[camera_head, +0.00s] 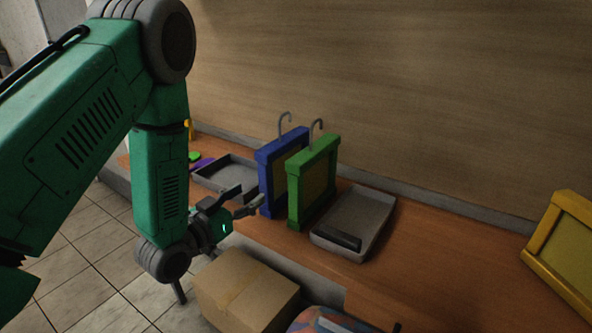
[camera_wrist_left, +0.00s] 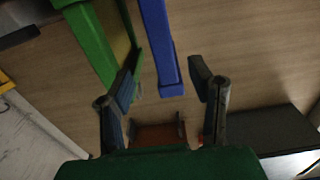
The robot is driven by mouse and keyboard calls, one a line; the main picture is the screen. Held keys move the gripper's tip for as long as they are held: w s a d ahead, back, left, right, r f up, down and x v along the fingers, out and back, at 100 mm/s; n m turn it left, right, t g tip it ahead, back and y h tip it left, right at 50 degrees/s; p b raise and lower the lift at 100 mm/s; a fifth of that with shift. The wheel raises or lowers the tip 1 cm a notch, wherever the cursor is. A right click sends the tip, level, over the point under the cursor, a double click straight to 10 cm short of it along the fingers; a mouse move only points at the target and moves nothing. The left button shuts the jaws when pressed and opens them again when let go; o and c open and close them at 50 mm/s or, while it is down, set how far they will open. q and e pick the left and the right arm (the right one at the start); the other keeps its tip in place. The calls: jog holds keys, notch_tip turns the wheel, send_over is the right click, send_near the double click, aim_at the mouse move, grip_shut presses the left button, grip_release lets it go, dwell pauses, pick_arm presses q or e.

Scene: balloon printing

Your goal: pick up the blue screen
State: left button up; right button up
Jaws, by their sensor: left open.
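The blue screen (camera_head: 266,178) stands upright on the wooden counter, with a grey hook on top, in the head view. My left gripper (camera_head: 246,200) is at its near left side, close to the lower part of its frame, with the fingers apart. In the left wrist view the blue screen (camera_wrist_left: 159,42) shows as an edge-on blue bar. Its end lies between the open fingertips of my left gripper (camera_wrist_left: 163,84) in the picture. I cannot tell whether either finger touches it. My right gripper is not in view.
A green screen (camera_head: 294,190) with a hook stands close to the right of the blue one. Grey trays lie left (camera_head: 211,181) and right (camera_head: 376,210) of the pair. A yellow screen (camera_head: 533,259) leans at the far right. A cardboard box (camera_head: 246,290) sits before the counter.

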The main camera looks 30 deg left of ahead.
aim_at(271, 177)
pick_arm(q)
jog(key=w, duration=0.4)
jog(key=shift+a+f, duration=0.1)
jog(key=shift+a, duration=0.05)
jog(key=shift+w+a+f, duration=0.1)
jog(key=shift+w+a, duration=0.15)
jog(key=shift+w, duration=0.25)
jog(key=w, duration=0.2)
jog(key=w+d, duration=0.1)
jog(key=w, duration=0.1)
jog(key=shift+w+d+p, duration=0.15)
jog(key=shift+p, duration=0.15)
jog(key=shift+w+d, duration=0.1)
jog(key=shift+d, duration=0.1)
jog(key=shift+a, duration=0.3)
grip_shut()
jog(key=shift+a, duration=0.15)
